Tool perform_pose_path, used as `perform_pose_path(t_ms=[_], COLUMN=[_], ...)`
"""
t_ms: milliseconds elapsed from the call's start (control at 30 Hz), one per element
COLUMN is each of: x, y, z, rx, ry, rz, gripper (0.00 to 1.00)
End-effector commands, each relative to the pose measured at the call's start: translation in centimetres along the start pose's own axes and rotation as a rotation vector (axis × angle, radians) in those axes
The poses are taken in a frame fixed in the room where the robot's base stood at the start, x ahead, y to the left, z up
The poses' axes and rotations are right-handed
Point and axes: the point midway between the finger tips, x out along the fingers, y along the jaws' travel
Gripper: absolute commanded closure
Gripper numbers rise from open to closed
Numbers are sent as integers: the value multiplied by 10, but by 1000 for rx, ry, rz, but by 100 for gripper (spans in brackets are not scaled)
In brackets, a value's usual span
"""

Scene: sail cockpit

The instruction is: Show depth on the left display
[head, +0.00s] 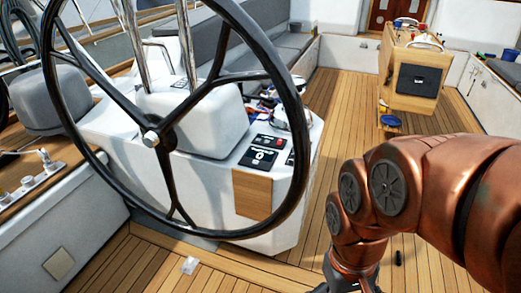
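A dark panel (257,158) with a white round "0"-like mark sits on the sloping top of the white helm console (225,185), behind the steering wheel's rim. A small panel with red buttons (267,141) lies just above it. Another dark panel (290,158) at the console's right edge is partly hidden by the wheel rim. I cannot tell which of these is the left display, and no depth reading is legible. My copper arm reaches in from the right. Only the dark upper part of my gripper (345,287) shows at the bottom edge, right of the console; its fingers are out of frame.
The large black steering wheel (166,137) stands in front of the console. Small items (268,102) clutter the space behind it. A wooden table (412,95) stands farther back. A small pale object (189,265) and a dark one (398,257) lie on the deck, which is otherwise mostly clear.

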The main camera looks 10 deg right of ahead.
Motion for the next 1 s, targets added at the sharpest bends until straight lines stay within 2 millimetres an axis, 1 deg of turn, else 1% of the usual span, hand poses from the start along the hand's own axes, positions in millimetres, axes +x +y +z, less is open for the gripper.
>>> perform_pose_path(t_ms=[233, 1000], x=[0, 0], y=[0, 0], z=[0, 0], rx=[0, 0], ry=[0, 0], rz=[0, 0], gripper=[8, 88])
